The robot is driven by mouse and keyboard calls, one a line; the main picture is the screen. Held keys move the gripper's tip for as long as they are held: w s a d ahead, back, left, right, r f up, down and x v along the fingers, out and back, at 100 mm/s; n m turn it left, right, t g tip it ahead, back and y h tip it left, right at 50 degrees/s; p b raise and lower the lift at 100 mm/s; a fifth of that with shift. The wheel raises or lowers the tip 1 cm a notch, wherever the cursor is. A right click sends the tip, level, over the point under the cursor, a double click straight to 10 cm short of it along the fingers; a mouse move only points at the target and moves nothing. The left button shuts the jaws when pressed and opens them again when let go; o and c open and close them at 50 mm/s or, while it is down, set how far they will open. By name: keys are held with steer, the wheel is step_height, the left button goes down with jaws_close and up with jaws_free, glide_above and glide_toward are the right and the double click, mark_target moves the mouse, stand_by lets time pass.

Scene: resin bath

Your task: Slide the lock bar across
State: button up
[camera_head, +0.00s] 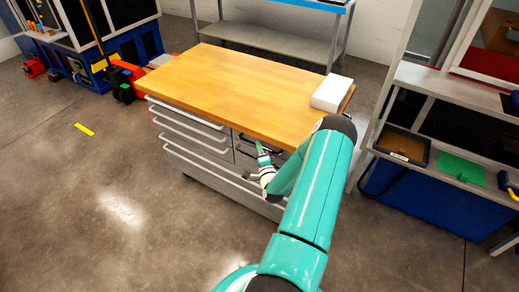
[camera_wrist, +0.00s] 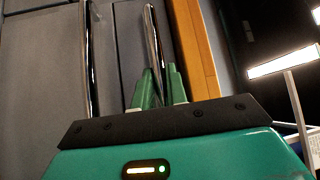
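The grey drawer cabinet (camera_head: 205,165) has a wooden top (camera_head: 240,85) and several pale drawer handles (camera_head: 185,112). My gripper (camera_head: 262,150) is at the right part of its front, just below the top, partly hidden by my arm. In the wrist view, my gripper's two green fingers (camera_wrist: 160,75) stand on either side of the lower end of a shiny bar (camera_wrist: 152,35). Whether they press on it is unclear. A second shiny bar (camera_wrist: 86,60) runs beside it to the left. I cannot tell which bar is the lock bar.
A white block (camera_head: 331,94) lies on the top's right corner. A grey bench with a black tray (camera_head: 402,146) and a green sheet (camera_head: 461,168) stands at right. A metal shelf (camera_head: 270,38) stands behind.

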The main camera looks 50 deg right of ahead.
steer(key=shift+s, duration=0.15)
jaws_close()
steer(key=s, duration=0.2)
steer(key=shift+s+d, duration=0.15)
steer(key=shift+s, duration=0.25)
steer(key=shift+o, duration=2.1)
jaws_free()
steer(key=v, duration=1.3)
steer(key=shift+s+a, duration=0.25)
steer(key=shift+a, duration=0.05)
